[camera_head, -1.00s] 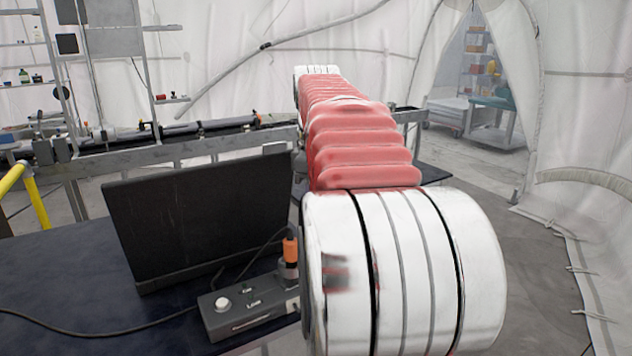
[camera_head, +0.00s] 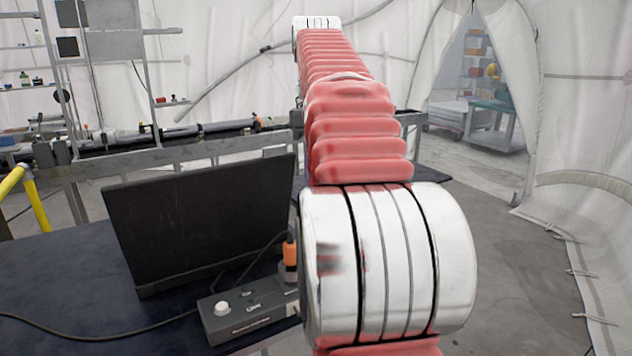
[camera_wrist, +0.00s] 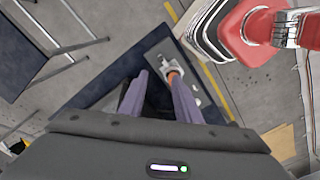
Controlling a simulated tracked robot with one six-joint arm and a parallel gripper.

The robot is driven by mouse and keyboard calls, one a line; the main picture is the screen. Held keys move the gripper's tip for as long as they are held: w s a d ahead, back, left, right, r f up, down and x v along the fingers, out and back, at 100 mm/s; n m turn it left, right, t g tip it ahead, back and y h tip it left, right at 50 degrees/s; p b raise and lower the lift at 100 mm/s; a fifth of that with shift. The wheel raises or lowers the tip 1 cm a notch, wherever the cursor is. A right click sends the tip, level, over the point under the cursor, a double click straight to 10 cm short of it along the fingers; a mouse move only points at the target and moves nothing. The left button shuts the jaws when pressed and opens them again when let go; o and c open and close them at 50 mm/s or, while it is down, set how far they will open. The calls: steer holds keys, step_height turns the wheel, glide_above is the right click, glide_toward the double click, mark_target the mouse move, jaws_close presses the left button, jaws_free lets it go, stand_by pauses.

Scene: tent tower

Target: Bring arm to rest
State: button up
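In the head view my red and white arm extends up and away from the near joint, and its far end shows at the top middle. My gripper is outside that view. In the wrist view my gripper (camera_wrist: 158,90) shows two purple-grey fingers, spread apart with a gap between them and nothing held. They point down toward the dark table far below. Part of my own red and white arm shows at the upper right of the wrist view.
A dark flat panel (camera_head: 200,220) stands on the dark table (camera_head: 60,270). Beside it is a grey control box (camera_head: 245,312) with an orange-ended plug (camera_head: 290,255) and cables. A metal rail (camera_head: 190,155) runs behind. Open floor (camera_head: 530,260) lies right, near the tent wall (camera_head: 590,170).

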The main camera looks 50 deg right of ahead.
stand_by(0.4)
steer(key=w+a+f+m+t, duration=0.1)
steer(key=a+f, duration=0.2)
steer(key=a, duration=0.7)
steer(key=s+a+f+m+t, duration=0.2)
steer(key=s+a+f, duration=0.2)
steer(key=a+f, duration=0.5)
steer(key=s+a+f+m+t, duration=0.2)
steer(key=s+a+f, duration=0.3)
steer(key=a+f, duration=0.5)
steer(key=shift+a+f+m+t, duration=0.15)
steer(key=shift+a+m+t, duration=0.2)
steer(key=shift+a, duration=0.65)
steer(key=shift+d, duration=0.1)
